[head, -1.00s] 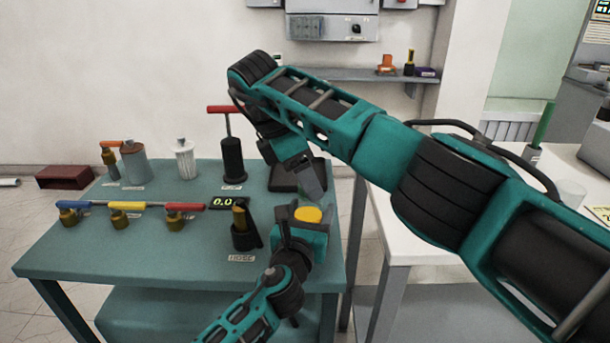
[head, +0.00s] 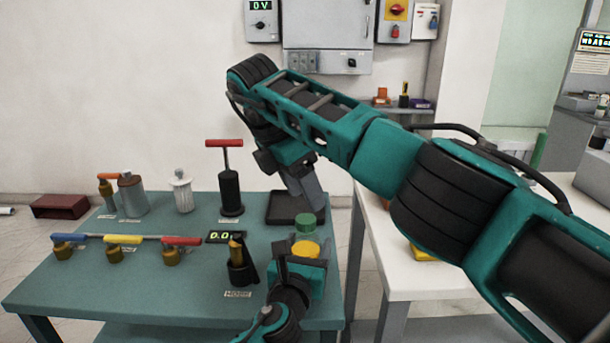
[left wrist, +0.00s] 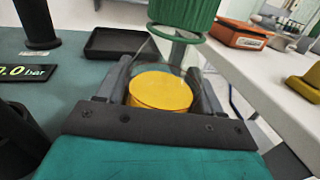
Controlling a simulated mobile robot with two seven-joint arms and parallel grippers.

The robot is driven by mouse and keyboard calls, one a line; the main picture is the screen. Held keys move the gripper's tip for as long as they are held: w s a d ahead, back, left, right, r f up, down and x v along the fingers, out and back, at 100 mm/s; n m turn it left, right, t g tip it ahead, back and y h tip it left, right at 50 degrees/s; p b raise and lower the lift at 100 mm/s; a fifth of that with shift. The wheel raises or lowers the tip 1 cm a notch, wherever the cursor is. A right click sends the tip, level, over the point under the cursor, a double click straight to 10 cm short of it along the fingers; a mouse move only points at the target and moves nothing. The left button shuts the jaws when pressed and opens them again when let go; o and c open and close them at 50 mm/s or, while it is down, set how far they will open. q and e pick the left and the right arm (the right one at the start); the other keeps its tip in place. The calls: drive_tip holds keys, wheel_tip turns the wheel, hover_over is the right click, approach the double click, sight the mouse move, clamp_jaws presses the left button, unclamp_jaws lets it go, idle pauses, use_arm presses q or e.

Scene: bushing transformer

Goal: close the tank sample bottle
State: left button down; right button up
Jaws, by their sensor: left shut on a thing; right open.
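The sample bottle is clear with yellow contents (head: 306,249), and it stands upright in my left gripper (head: 298,262). The bottle (left wrist: 160,91) also shows between the left fingers in the left wrist view. A ribbed green cap (head: 305,221) is at the top of the bottle. In the left wrist view the cap (left wrist: 183,14) is above the yellow contents, with a thin green ring below it; I cannot tell whether it is fully seated. My right gripper (head: 314,207) is open, its fingers pointing down just above the cap. Part of its jaws is hidden.
The teal table (head: 130,280) carries a row of coloured valve handles (head: 123,239), a display (head: 226,237), a black pump with a red handle (head: 230,192) and a dark tray (head: 282,208). A white table (head: 390,295) stands on the right. My right arm crosses the view.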

drive_tip(key=n, duration=0.5)
drive_tip(key=shift+d+r+n+y, duration=0.1)
drive_tip(key=shift+r+n+y, duration=0.1)
drive_tip(key=shift+n+y, duration=0.1)
drive_tip(key=n, duration=0.5)
drive_tip(key=shift+w+r+n+y, duration=0.1)
drive_tip(key=shift+r+n+y, duration=0.05)
drive_tip(key=shift+n+y, duration=0.15)
drive_tip(key=n, duration=0.5)
drive_tip(key=shift+d+r+g+y, duration=0.1)
drive_tip(key=shift+r+g+y, duration=0.05)
drive_tip(key=shift+g+y, duration=0.15)
drive_tip(key=n, duration=0.4)
drive_tip(key=shift+r, duration=0.15)
drive_tip(key=n, duration=0.3)
drive_tip(key=shift+d+r+n+y, duration=0.1)
drive_tip(key=shift+r+n+y, duration=0.05)
drive_tip(key=shift+n+y, duration=0.15)
drive_tip(key=n, duration=0.5)
drive_tip(key=shift+r+n+y, duration=0.25)
drive_tip(key=shift+n+y, duration=0.05)
drive_tip(key=n, duration=0.5)
drive_tip(key=shift+r+g+y, duration=0.25)
drive_tip(key=shift+g+y, duration=0.05)
drive_tip(key=n, duration=0.4)
drive_tip(key=shift+r, duration=0.2)
